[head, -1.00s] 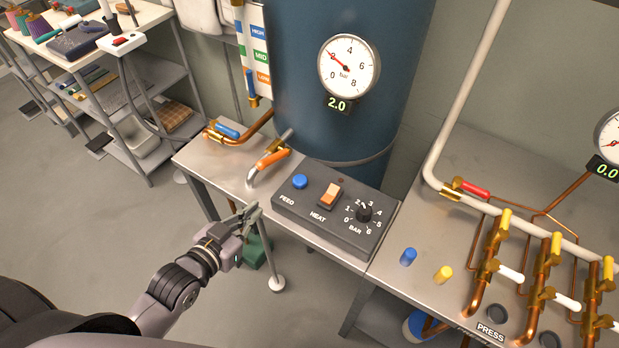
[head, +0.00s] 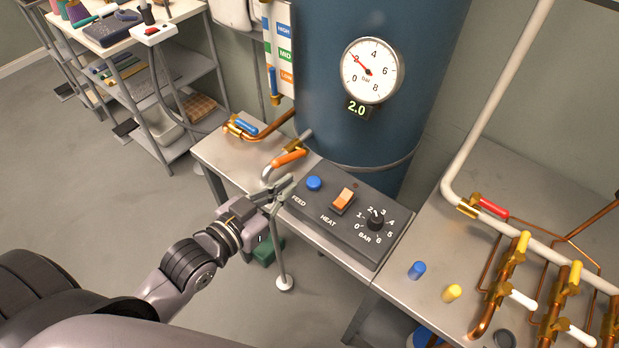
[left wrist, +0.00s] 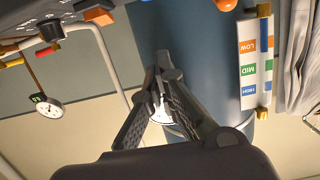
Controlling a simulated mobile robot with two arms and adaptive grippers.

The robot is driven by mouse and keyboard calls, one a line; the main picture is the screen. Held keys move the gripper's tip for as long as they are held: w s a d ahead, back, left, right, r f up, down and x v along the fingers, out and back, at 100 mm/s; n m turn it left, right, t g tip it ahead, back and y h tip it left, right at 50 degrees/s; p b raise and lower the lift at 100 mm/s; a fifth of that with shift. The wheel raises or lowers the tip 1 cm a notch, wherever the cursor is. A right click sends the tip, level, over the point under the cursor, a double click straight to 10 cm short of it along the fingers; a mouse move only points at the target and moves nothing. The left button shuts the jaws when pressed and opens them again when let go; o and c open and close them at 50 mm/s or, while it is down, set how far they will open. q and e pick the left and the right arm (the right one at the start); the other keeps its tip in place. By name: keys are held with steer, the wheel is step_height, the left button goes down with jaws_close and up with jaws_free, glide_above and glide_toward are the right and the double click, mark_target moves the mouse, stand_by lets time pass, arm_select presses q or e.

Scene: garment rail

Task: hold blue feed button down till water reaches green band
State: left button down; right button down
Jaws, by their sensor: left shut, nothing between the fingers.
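The blue feed button (head: 314,183) stands up at the left end of the dark control box, above the word FEED. My left gripper (head: 288,186) is shut and empty, its fingertips just left of the button and apart from it. The left wrist view also shows the closed fingers (left wrist: 162,70). The level scale (head: 284,54) on the blue tank has a blue HIGH, green MID and orange LOW band. It appears upside down in the left wrist view (left wrist: 251,68). Blue in the tube (head: 272,80) stands beside the orange band, below green. My right gripper is out of view.
The orange heat switch (head: 343,199) and black bar knob (head: 376,220) sit right of the button. An orange-handled valve (head: 290,158) stands close behind my fingers. The tank dial (head: 371,70) reads 2.0. Copper pipes (head: 512,283) crowd the right table.

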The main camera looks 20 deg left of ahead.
arm_select(q)
steer(key=p, duration=0.2)
glide_above(314, 183)
steer(key=s, duration=0.2)
steer(key=shift+a+f, duration=0.1)
steer(key=shift+f, duration=0.55)
step_height(314, 183, down, 3)
steer(key=shift+r, duration=0.1)
steer(key=shift+a+f, duration=0.1)
steer(key=shift+f, duration=0.6)
steer(key=shift+f, duration=0.15)
